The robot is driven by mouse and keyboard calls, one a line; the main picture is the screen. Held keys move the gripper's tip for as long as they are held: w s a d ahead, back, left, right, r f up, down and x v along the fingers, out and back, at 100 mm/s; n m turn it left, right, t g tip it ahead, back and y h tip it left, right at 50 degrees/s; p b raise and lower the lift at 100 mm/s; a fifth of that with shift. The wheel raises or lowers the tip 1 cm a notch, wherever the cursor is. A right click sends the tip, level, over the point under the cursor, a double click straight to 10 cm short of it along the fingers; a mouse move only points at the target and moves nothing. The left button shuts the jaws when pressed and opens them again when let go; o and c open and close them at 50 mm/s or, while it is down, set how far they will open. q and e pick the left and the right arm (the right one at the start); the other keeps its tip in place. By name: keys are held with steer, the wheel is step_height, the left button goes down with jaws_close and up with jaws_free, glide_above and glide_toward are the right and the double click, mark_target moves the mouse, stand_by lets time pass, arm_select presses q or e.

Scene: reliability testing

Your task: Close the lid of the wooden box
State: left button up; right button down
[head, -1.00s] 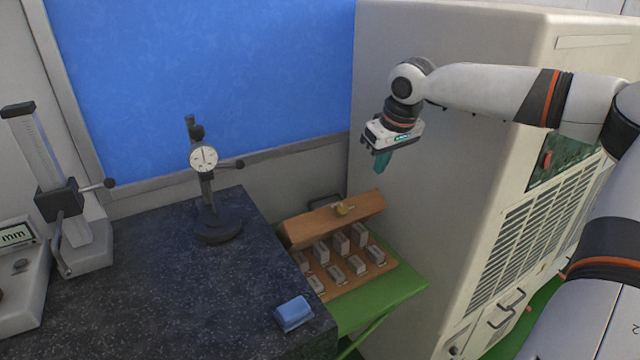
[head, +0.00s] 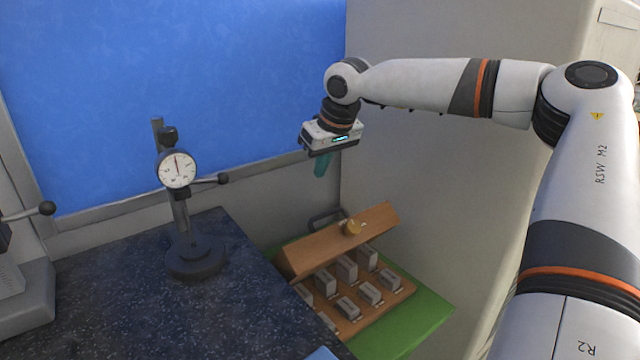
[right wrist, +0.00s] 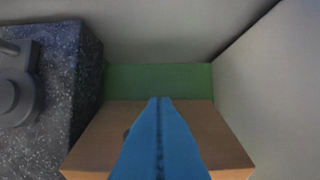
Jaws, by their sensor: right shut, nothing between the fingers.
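The wooden box (head: 372,312) stands on a green table, its inside showing several grey metal blocks in slots. Its lid (head: 340,240) is raised at a tilt at the back, with a brass-coloured latch (head: 351,228) on it. My right gripper (head: 321,165) hangs above and behind the lid, fingers pointing down, shut and empty, apart from the box. In the right wrist view the blue-green fingers are together over the brown lid (right wrist: 205,125), which hides the box's inside. My left gripper is not in view.
A dark granite slab (head: 120,300) with a dial gauge stand (head: 194,255) lies left of the box. A pale cabinet (head: 430,160) rises close on the right. The green table (head: 425,318) has a little free room at the front right.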

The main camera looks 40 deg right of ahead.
steer(key=f+p, duration=0.1)
steer(key=f, duration=0.4)
steer(key=f+p, duration=0.1)
steer(key=f, duration=0.1)
steer(key=shift+s+f+p, duration=0.3)
steer(key=shift+s+f, duration=0.05)
steer(key=shift+s, duration=0.25)
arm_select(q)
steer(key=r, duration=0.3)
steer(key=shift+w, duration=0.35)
arm_select(e)
steer(key=shift+f, duration=0.2)
steer(key=shift+d, duration=0.1)
